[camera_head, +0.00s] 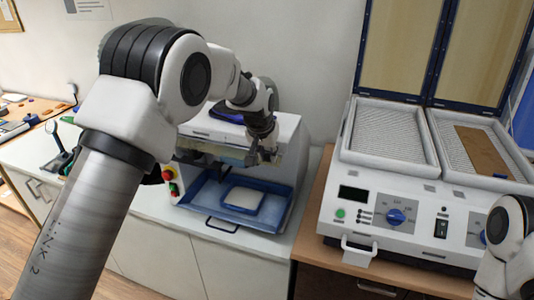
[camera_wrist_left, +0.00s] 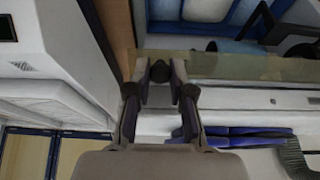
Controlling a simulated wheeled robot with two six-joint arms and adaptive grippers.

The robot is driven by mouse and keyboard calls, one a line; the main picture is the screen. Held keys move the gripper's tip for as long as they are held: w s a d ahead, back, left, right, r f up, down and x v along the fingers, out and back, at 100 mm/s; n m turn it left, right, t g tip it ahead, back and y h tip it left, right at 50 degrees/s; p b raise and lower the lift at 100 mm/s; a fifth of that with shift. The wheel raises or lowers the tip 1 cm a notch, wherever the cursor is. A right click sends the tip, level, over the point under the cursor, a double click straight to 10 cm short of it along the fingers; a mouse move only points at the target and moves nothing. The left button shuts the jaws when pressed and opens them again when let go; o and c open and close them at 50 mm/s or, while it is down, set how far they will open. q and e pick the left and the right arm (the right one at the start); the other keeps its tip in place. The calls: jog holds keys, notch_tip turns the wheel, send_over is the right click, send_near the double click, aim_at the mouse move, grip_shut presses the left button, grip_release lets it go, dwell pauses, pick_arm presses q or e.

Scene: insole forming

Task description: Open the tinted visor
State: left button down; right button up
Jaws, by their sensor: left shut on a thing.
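The tinted visor (camera_wrist_left: 235,66) is a see-through yellowish panel on the front of the white press, and in the head view it (camera_head: 233,153) hangs above the blue tray. A dark round knob (camera_wrist_left: 159,71) sits at the visor's edge. My left gripper (camera_wrist_left: 160,84) is shut on this knob, one finger on each side. In the head view my left gripper (camera_head: 264,154) is at the right part of the visor, and its fingertips partly hide the contact. My right arm shows at the right edge, but its gripper is out of view.
The press (camera_head: 289,130) stands on a white counter, with a blue tray (camera_head: 275,212) and a pale pad (camera_head: 243,198) below the visor. A two-bay heater (camera_head: 385,180) with raised lids stands close on the right. Red and green buttons (camera_head: 169,174) are at the press's left.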

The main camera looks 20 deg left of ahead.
pick_arm(q)
jog(key=shift+w+r+g, duration=0.2)
jog(key=shift+r+g, duration=0.05)
jog(key=shift+g, duration=0.8)
jog(key=shift+w+r+g, duration=0.2)
jog(key=shift+r+g, duration=0.05)
jog(key=shift+g, duration=0.8)
jog(key=c, duration=1)
grip_release()
jog(key=shift+c, duration=0.2)
notch_tip(320, 180, up, 8)
jog(key=shift+f, duration=0.25)
jog(key=shift+f, duration=0.1)
